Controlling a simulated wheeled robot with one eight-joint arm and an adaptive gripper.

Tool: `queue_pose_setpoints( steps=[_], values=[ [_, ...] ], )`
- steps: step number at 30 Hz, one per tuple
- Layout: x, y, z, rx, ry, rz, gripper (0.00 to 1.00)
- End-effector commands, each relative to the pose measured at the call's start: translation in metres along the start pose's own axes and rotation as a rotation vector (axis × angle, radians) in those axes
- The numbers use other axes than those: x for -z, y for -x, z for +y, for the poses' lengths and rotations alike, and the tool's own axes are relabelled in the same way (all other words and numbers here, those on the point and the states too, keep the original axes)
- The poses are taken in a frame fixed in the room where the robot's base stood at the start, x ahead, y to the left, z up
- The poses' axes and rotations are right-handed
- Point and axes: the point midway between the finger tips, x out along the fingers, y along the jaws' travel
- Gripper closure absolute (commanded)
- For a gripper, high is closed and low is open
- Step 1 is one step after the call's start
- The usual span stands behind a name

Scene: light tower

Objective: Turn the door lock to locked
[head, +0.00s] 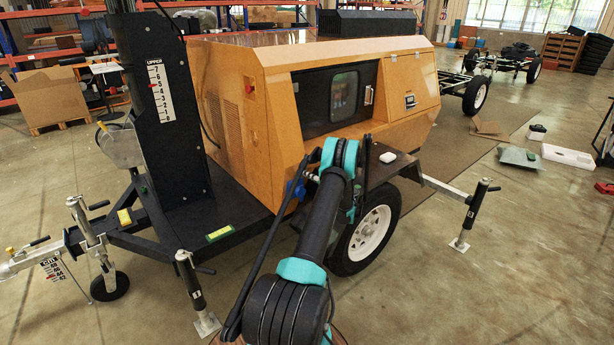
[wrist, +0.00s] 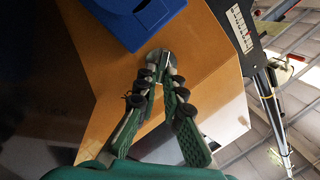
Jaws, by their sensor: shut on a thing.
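My gripper (wrist: 163,66) has its fingertips brought together on a small grey metal piece (wrist: 161,55) beside the orange cabinet wall. I cannot tell whether this piece is the door lock. A blue box (wrist: 125,25) is just beyond the fingertips; a bit of blue also shows beside my arm in the head view (head: 294,190). In the head view my arm hides the gripper. The orange cabinet (head: 230,85) has a dark windowed door (head: 312,100) with an upright handle (head: 368,95). A small silver latch plate (head: 410,101) is on the panel to its right.
A black mast (head: 165,150) with a number scale (head: 159,92) stands left of the cabinet. A wheel (head: 370,235) and fender (head: 392,165) are close to my arm. Support jacks (head: 470,215) stand at the front.

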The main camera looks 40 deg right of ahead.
Motion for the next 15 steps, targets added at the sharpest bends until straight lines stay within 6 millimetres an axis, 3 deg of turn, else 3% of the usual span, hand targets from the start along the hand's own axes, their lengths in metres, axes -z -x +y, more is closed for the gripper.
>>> queue_pose_setpoints(
  steps=[11,12,15],
  values=[
    [0.0008,-0.0019,-0.0002,0.001,-0.004,0.002,1.0],
    [0.0008,-0.0019,-0.0002,0.001,-0.004,0.002,0.88],
    [0.0008,-0.0019,-0.0002,0.001,-0.003,0.002,0.76]
  ],
)
